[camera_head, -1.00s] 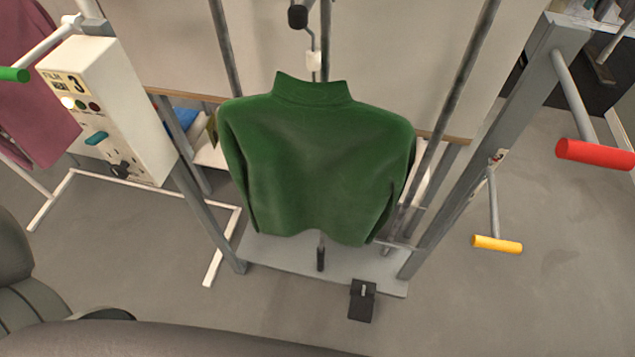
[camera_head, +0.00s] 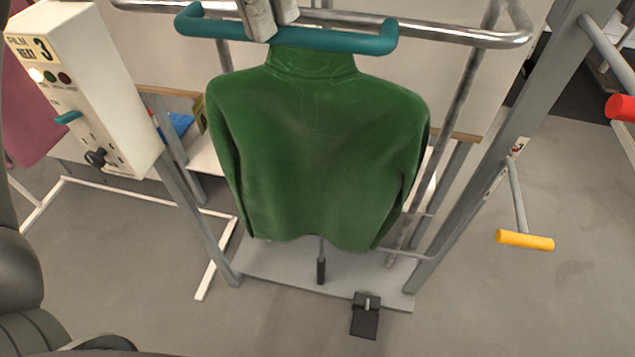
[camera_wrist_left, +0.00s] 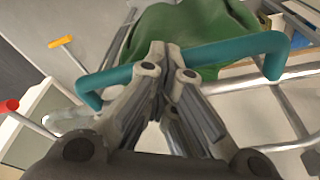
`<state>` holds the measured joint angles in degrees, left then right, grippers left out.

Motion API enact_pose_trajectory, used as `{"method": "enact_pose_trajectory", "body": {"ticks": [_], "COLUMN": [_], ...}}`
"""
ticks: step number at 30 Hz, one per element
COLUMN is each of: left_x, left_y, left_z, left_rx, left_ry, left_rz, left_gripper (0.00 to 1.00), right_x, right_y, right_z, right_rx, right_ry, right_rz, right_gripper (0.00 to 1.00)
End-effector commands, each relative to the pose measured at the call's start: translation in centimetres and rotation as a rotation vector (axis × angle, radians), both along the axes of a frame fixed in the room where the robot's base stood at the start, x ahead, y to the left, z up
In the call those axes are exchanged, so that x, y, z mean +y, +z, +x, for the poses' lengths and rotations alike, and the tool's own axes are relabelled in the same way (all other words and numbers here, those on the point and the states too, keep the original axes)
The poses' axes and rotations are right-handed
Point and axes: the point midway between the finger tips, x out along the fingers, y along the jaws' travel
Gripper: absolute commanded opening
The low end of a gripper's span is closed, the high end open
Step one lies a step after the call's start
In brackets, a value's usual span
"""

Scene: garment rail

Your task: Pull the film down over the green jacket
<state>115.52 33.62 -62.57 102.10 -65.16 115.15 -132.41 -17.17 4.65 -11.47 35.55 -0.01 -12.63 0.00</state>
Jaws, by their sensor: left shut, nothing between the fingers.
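The green jacket (camera_head: 318,150) hangs upright in the middle of the head view, and part of it shows in the wrist view (camera_wrist_left: 215,30). A teal handle bar (camera_head: 340,38) on a steel tube frame (camera_head: 460,38) crosses in front of its collar. The teal bar also spans the wrist view (camera_wrist_left: 230,52). My left gripper (camera_head: 266,18) is at this bar, left of its middle. In the wrist view its fingers (camera_wrist_left: 166,58) are shut together and overlap the bar, with nothing between them. I cannot clearly make out the film. My right gripper is not in view.
A white control box (camera_head: 85,90) marked 3 stands at left. A grey post (camera_head: 500,150) stands at right, with a yellow-ended lever (camera_head: 525,240) and a red-ended one (camera_head: 620,107). A black pedal (camera_head: 365,318) lies in front of the base plate (camera_head: 265,262).

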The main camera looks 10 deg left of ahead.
Motion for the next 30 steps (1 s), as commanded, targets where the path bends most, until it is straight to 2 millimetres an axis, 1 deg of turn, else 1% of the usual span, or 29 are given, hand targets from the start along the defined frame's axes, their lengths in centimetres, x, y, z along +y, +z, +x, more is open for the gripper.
{"method": "enact_pose_trajectory", "body": {"ticks": [1,9,13,23,26,30], "left_x": [0.0,0.0,0.0,0.0,0.0,0.0], "left_y": [-1.6,-5.6,-6.4,-6.4,-7.5,-10.0], "left_z": [0.0,0.1,0.0,0.0,0.0,0.0], "left_rx": [0.004,0.002,0.002,0.001,0.002,0.002], "left_ry": [-0.001,0.001,0.001,0.001,0.000,0.000], "left_rz": [0.001,0.001,0.001,0.000,0.001,0.000], "left_gripper": [0.00,0.00,0.00,0.00,0.00,0.00], "right_x": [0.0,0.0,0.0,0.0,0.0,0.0], "right_y": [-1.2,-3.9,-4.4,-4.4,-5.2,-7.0], "right_z": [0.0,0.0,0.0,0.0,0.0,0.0], "right_rx": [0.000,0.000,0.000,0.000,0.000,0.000], "right_ry": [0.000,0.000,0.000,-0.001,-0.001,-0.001], "right_rz": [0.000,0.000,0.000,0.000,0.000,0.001], "right_gripper": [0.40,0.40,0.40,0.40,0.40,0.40]}}
